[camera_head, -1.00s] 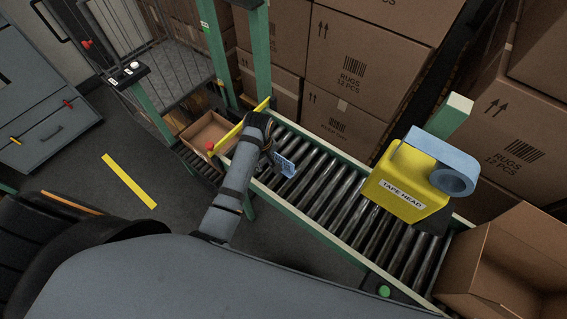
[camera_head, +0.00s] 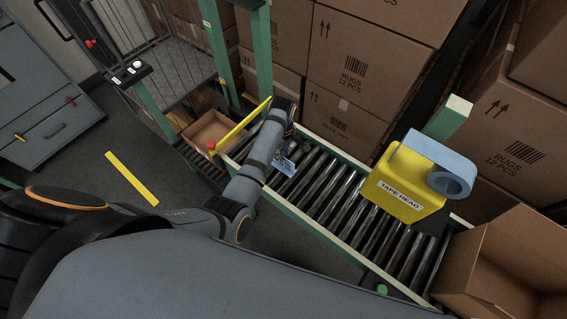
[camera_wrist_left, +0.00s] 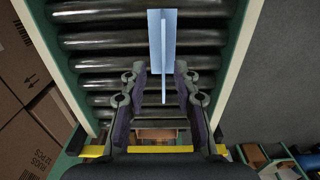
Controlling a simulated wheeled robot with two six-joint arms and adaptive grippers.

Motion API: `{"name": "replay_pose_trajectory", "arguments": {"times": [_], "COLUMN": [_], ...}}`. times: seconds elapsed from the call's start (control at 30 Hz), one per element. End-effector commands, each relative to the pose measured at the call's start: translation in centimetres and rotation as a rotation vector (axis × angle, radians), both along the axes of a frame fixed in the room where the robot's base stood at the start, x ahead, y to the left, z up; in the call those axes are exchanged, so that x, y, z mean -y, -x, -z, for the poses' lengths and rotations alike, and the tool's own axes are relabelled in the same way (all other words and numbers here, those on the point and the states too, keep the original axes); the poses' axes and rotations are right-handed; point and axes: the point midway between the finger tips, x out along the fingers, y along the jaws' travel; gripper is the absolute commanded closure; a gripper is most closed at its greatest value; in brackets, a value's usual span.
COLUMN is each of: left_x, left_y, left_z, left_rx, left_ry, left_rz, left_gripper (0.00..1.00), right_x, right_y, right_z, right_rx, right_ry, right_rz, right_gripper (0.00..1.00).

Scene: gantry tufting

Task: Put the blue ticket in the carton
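The blue ticket (camera_head: 287,165) is on the roller conveyor near its yellow-barred end. In the left wrist view the ticket (camera_wrist_left: 162,40) shows as a pale blue plate with a thin upright fin pointing toward me. My left gripper (camera_head: 281,154) is right by it. In the wrist view its fingers (camera_wrist_left: 162,88) are apart, with the near end of the fin between them and a gap on each side. An open brown carton (camera_head: 482,262) stands at the right end of the conveyor. My right gripper is out of view.
A yellow tape head (camera_head: 405,185) overhangs the conveyor (camera_head: 330,190) between ticket and carton. A yellow bar (camera_head: 240,127) with a red knob crosses the conveyor's left end; a shallow open box (camera_head: 208,132) lies beyond. Stacked rug boxes (camera_head: 350,70) line the far side.

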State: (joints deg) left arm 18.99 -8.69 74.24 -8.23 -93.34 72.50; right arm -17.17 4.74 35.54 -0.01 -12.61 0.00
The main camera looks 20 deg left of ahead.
Motion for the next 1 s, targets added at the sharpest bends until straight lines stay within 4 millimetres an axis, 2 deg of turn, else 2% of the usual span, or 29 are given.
{"name": "replay_pose_trajectory", "arguments": {"times": [0.13, 0.27, 0.53, 0.77, 1.0], "left_x": [0.4, 0.4, 0.4, 0.4, 0.4], "left_y": [0.6, 0.6, 0.6, 0.6, 0.6], "left_z": [2.2, 4.3, 4.8, 4.8, 4.8], "left_rx": [-0.006, -0.004, -0.001, -0.001, -0.001], "left_ry": [0.0, 0.0, 0.001, 0.001, 0.0], "left_rz": [0.002, 0.001, 0.001, 0.001, 0.001], "left_gripper": [0.7, 0.7, 0.7, 1.0, 1.0], "right_x": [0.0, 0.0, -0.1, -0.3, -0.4], "right_y": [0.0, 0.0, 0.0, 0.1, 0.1], "right_z": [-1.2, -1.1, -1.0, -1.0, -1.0], "right_rx": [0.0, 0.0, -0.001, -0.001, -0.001], "right_ry": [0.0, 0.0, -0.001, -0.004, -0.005], "right_rz": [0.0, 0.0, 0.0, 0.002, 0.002], "right_gripper": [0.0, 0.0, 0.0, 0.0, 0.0]}}
